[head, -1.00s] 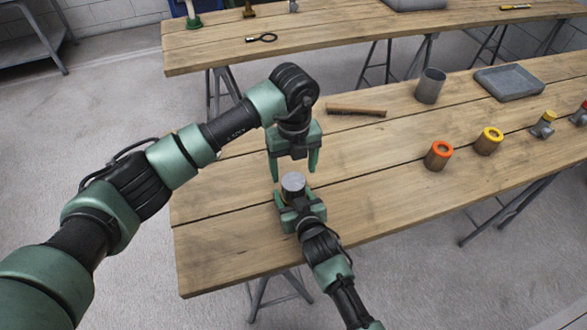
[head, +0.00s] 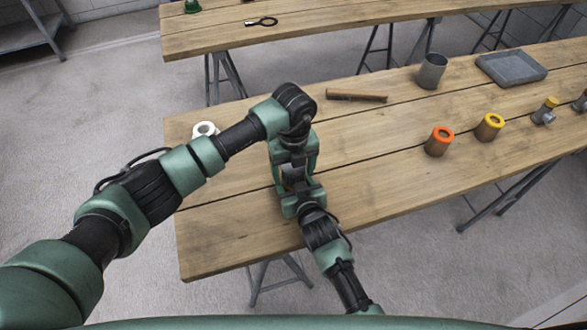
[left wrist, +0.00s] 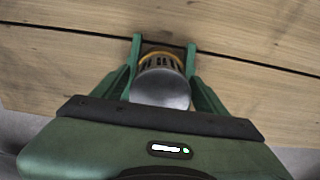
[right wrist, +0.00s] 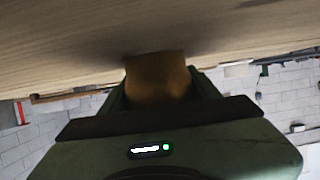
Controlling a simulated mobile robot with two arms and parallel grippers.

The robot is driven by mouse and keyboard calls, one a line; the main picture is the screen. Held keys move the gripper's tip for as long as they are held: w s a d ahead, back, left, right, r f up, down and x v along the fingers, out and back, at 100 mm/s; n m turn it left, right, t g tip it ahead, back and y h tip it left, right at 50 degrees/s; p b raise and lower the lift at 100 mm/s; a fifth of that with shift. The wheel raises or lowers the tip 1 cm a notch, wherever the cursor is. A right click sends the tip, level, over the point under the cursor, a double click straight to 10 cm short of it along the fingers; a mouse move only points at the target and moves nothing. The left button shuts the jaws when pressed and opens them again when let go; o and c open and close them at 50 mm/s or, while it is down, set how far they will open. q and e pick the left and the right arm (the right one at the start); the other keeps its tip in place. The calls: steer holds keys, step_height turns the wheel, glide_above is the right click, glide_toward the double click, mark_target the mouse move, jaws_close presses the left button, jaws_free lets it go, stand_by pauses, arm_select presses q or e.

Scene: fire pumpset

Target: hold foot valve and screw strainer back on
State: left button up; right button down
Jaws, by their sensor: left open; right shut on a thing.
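The strainer (left wrist: 162,88) is a grey domed cap with dark slots in its side. It shows in the left wrist view between the fingers of my left gripper (left wrist: 164,43), which is open around it. A brass rim of the foot valve (left wrist: 160,54) shows just beyond the strainer. My right gripper (head: 298,202) is shut on the brass foot valve (right wrist: 157,78) above the front left of the bench. In the head view my left gripper (head: 295,165) comes down over the right one and mostly hides both parts. How far the thread is engaged cannot be seen.
The wooden bench (head: 225,240) has clear boards around the grippers. A white ring (head: 205,129) lies behind my left arm.

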arm_select(q)
steer(key=c, duration=1.4)
steer(key=o, duration=1.5)
steer(key=shift+r, duration=0.1)
steer(key=shift+r, duration=2.2)
steer(key=shift+o, duration=0.3)
steer(key=o, duration=0.4)
steer(key=shift+o, duration=0.2)
